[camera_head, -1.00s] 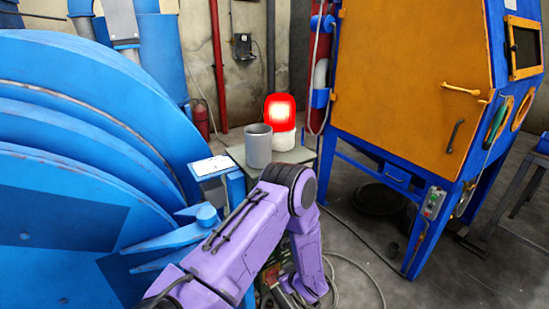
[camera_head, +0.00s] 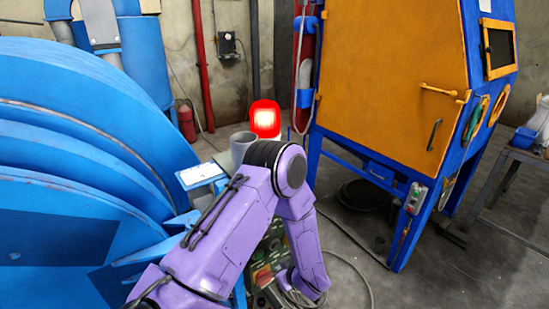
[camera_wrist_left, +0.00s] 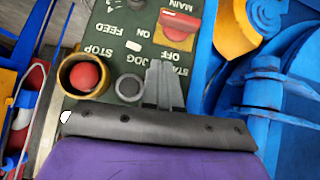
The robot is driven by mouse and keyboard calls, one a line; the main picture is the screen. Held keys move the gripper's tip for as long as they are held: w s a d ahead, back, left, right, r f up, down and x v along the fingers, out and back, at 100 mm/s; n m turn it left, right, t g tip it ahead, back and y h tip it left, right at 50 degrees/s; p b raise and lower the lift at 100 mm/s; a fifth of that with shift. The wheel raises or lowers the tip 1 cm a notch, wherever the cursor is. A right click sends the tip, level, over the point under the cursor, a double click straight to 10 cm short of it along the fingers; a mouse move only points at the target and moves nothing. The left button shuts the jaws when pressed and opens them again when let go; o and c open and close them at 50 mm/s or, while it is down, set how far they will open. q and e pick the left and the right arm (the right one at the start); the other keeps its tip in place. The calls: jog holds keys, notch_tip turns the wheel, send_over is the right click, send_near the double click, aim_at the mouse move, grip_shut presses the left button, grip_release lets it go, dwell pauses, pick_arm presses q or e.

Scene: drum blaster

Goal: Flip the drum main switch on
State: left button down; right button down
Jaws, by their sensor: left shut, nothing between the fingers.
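The main switch (camera_wrist_left: 180,24) is a red handle on a dark green control panel (camera_wrist_left: 112,48) in the left wrist view, where the labels MAIN, ON and OFF read upside down. My left gripper (camera_wrist_left: 163,70) is shut and empty. Its fingertips show just below the switch in that picture, near the OFF label; I cannot tell whether they touch the panel. In the head view the panel (camera_head: 270,257) is partly hidden behind my purple left arm. My right gripper is not in view.
A red stop button (camera_wrist_left: 84,76) in a yellow collar and a dark round button (camera_wrist_left: 129,87) sit beside the fingers. The blue drum machine (camera_head: 70,150) fills the left. A lit red beacon (camera_head: 265,118), grey cup (camera_head: 241,145) and orange-blue cabinet (camera_head: 395,90) stand beyond.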

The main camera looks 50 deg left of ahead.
pick_arm(q)
jog(key=v, duration=0.4)
jog(key=shift+w, duration=0.1)
dwell(0.4)
jog(key=s+d+f+m+t+h, duration=0.1)
jog(key=s+d+f+m, duration=0.3)
jog(key=s, duration=0.5)
jog(key=s+d+f+m+t+h, duration=0.1)
jog(key=s+d+f+m+h, duration=0.3)
jog(key=s, duration=0.6)
notch_tip(320, 180, down, 2)
jog(key=m, duration=0.3)
jog(key=shift+s+d+f+h, duration=0.2)
jog(key=shift+s+d+h, duration=0.05)
jog(key=shift+d+h, duration=0.05)
